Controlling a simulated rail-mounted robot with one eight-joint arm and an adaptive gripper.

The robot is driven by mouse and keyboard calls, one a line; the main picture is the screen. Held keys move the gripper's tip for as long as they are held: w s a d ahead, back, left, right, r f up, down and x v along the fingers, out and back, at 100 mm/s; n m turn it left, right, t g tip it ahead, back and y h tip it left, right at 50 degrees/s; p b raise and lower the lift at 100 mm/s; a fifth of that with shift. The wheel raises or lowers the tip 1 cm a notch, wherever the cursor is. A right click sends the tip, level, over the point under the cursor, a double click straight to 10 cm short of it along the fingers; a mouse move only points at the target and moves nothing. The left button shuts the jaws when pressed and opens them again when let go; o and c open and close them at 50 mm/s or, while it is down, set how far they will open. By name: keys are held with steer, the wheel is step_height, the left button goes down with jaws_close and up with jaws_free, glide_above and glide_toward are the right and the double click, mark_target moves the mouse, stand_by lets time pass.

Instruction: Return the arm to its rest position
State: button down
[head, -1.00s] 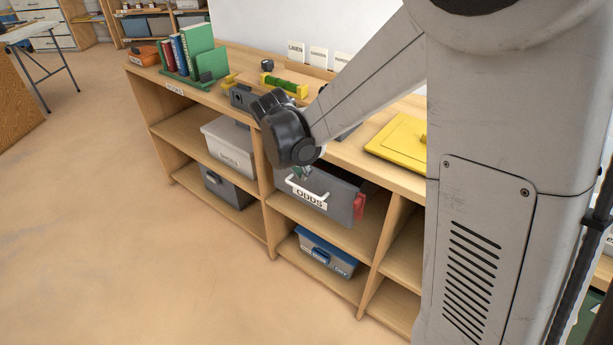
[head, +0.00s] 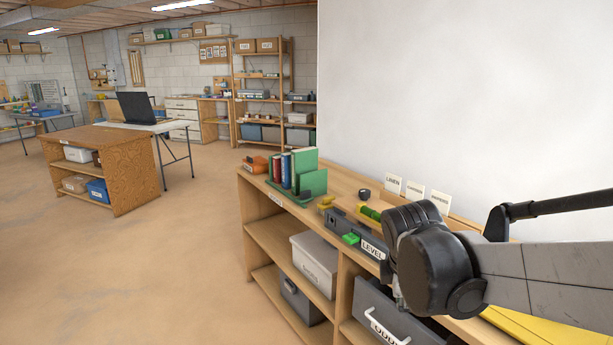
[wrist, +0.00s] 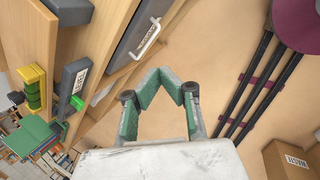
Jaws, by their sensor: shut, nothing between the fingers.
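My arm reaches in from the right in the head view, its dark wrist joint (head: 430,268) in front of the long wooden shelf unit's top. My gripper is mostly hidden below and behind that joint there. In the wrist view my gripper (wrist: 160,75) shows its green-padded fingers bent inward, tips together, with nothing between them. The fingers are over open floor, beside the shelf front and clear of the grey ODDS bin.
The grey ODDS bin (head: 383,318) with its white handle juts from the shelf unit (head: 262,227); it also shows in the wrist view (wrist: 128,50). Floor (head: 170,270) at left is clear.

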steer(key=s+r+m+t+y+p, duration=0.1)
steer(key=s+r+m+p, duration=0.1)
steer(key=s+m, duration=0.5)
steer(key=s+r+m+t+y+p, duration=0.1)
steer(key=s+r+m+t+p, duration=0.1)
steer(key=s+r+m, duration=0.3)
steer(key=s+m, duration=0.3)
steer(key=m, duration=0.1)
steer(key=shift+s+r, duration=0.15)
steer(key=shift+r, duration=0.15)
